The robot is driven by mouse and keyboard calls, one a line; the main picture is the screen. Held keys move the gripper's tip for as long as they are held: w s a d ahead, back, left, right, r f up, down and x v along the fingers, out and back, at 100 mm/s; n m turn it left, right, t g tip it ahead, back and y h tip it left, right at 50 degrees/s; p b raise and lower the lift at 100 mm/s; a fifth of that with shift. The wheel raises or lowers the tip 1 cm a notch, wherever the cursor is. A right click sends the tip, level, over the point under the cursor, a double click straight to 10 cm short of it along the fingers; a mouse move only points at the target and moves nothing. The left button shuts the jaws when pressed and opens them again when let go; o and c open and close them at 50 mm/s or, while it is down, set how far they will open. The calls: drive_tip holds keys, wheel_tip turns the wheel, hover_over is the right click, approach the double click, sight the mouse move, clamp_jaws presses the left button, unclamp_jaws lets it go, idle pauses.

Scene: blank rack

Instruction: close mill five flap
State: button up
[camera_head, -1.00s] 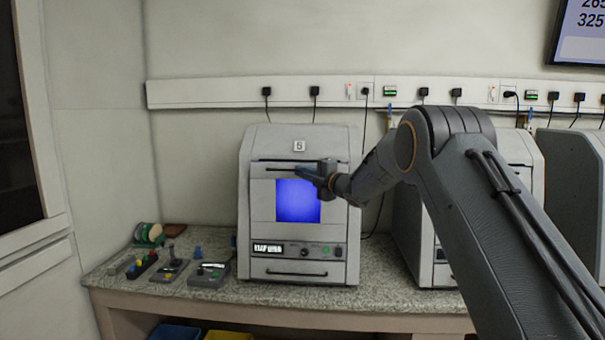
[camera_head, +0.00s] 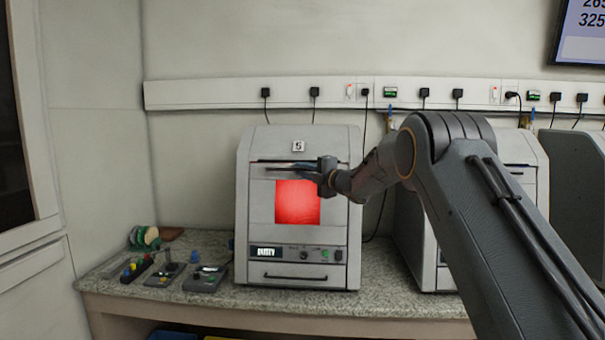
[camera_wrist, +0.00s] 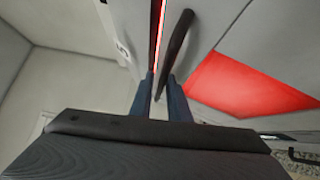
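Mill five (camera_head: 255,205) is a light grey cabinet with a number plate (camera_head: 298,146) on top. Its front flap (camera_head: 262,200) has a window (camera_head: 297,202) glowing red. A dark bar handle (camera_head: 283,168) runs along the flap's upper edge. The handle (camera_wrist: 178,45) also shows in the wrist view, beside a narrow seam with a red glow (camera_wrist: 160,35), so the flap looks slightly ajar. My gripper (camera_head: 312,172) is at the right part of the handle. In the wrist view its fingers (camera_wrist: 161,92) stand apart on both sides of the handle's near end; contact is unclear.
The mill's display (camera_head: 268,252) reads DUSTY. Small control boxes (camera_head: 205,278) and coloured reels (camera_head: 145,236) stand on the speckled bench (camera_head: 250,300) to the left. A second grey mill (camera_head: 520,180) stands right, partly behind my arm. A socket rail (camera_head: 220,95) runs along the wall.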

drive_tip(key=shift+o, duration=0.9)
drive_tip(key=shift+f, duration=0.1)
drive_tip(key=shift+s, duration=0.1)
drive_tip(key=b+v, duration=0.2)
drive_tip(key=v, duration=0.5)
drive_tip(key=shift+s+d, duration=0.2)
drive_tip(key=shift+f, duration=0.1)
